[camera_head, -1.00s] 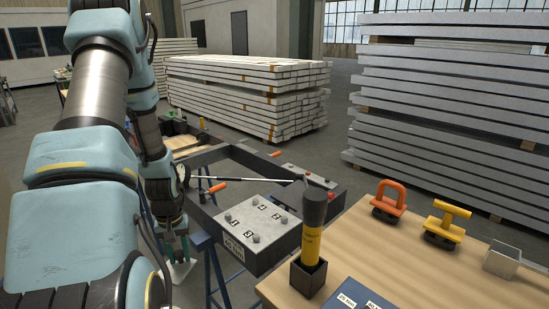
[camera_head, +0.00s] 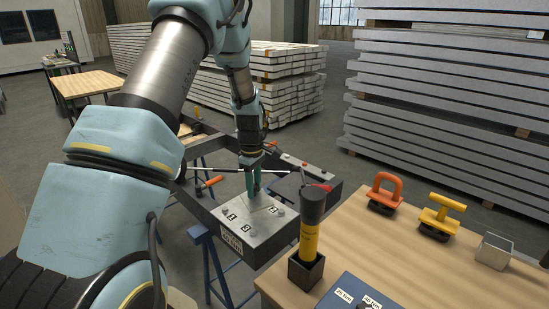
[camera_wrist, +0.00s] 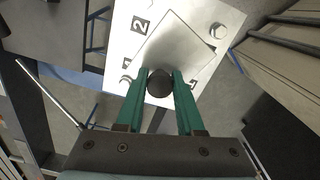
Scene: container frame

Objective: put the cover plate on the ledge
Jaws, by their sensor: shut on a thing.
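My gripper (camera_head: 252,188) is shut on the dark round knob (camera_wrist: 160,83) of the cover plate. The cover plate is a thin grey square (camera_wrist: 172,48) under the green fingers (camera_wrist: 158,95) in the wrist view. It is over the light-grey bolted plate (camera_wrist: 125,22), turned at an angle to it, and hides part of its numbers and bolts. I cannot tell whether the two touch. In the head view the bolted plate (camera_head: 243,235) sits at the near corner of the dark frame (camera_head: 262,252). I cannot tell which surface is the ledge.
A wooden table (camera_head: 400,262) at the right holds a yellow-and-black tool (camera_head: 309,235) in a holder, close to the bolted plate. Orange (camera_head: 385,190) and yellow (camera_head: 440,215) handled tools stand farther right. A blue trestle (camera_head: 202,238) stands under the frame. Stacked beams (camera_head: 290,80) stand behind.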

